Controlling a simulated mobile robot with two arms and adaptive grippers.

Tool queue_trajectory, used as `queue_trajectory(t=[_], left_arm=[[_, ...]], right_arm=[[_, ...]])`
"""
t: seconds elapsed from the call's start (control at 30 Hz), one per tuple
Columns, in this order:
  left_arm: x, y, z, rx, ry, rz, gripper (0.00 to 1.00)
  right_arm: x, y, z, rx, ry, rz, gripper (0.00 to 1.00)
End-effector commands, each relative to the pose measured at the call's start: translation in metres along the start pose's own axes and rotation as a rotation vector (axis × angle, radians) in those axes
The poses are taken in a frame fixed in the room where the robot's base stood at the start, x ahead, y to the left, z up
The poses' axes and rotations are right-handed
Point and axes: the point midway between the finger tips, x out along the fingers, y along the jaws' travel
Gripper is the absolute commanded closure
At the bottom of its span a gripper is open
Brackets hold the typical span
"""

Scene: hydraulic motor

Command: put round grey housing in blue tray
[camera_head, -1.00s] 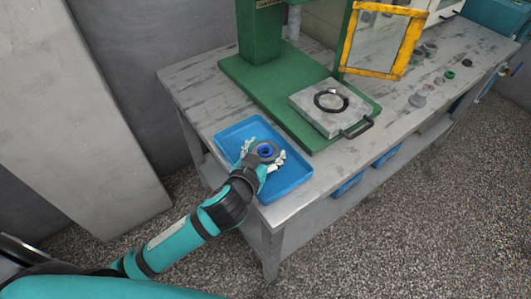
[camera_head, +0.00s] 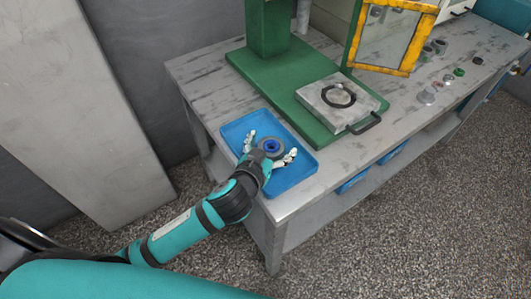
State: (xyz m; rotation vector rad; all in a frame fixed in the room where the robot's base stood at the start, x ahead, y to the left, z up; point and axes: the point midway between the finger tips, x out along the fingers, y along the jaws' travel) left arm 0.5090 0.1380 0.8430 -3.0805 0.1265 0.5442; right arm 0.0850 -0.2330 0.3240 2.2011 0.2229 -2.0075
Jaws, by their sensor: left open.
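The blue tray (camera_head: 303,166) lies on the near left corner of the grey workbench. A round grey housing (camera_head: 273,147) with a blue centre sits within the tray's outline; whether it touches the tray floor I cannot tell. My left gripper (camera_head: 271,147) is open over the tray, one finger on each side of the housing, with pale fingertips spread apart. The wrist hides part of the tray's near side. My right gripper is not in view.
A green press (camera_head: 285,80) stands behind the tray, with a grey block (camera_head: 336,104) bearing a black ring and handle. A yellow-framed guard (camera_head: 412,70) stands beside it. Several small parts, including a grey one (camera_head: 427,95), lie at the bench's right. Blue bins (camera_head: 353,182) sit below.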

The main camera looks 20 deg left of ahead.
Motion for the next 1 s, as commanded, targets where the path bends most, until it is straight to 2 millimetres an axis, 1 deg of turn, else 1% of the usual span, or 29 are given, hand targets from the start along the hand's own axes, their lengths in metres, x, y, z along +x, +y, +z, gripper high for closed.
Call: queue_trajectory(t=[0.17, 0.4, 0.53, 0.7, 1.0], left_arm=[[-0.028, 0.000, 0.002, -0.003, -0.003, 0.002, 0.11], [-0.080, 0.000, 0.003, -0.002, -0.004, 0.001, 0.11], [-0.102, 0.000, 0.002, -0.002, -0.003, 0.000, 0.11], [-0.116, 0.000, 0.001, 0.000, -0.002, 0.000, 0.11], [-0.119, 0.000, 0.000, 0.000, -0.001, -0.001, 0.11]], right_arm=[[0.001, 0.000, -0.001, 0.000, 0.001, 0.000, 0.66], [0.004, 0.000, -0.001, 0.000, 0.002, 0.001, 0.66], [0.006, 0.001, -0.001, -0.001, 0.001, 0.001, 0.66], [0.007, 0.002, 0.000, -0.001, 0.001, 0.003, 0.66], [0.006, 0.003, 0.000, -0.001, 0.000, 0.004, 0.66]])
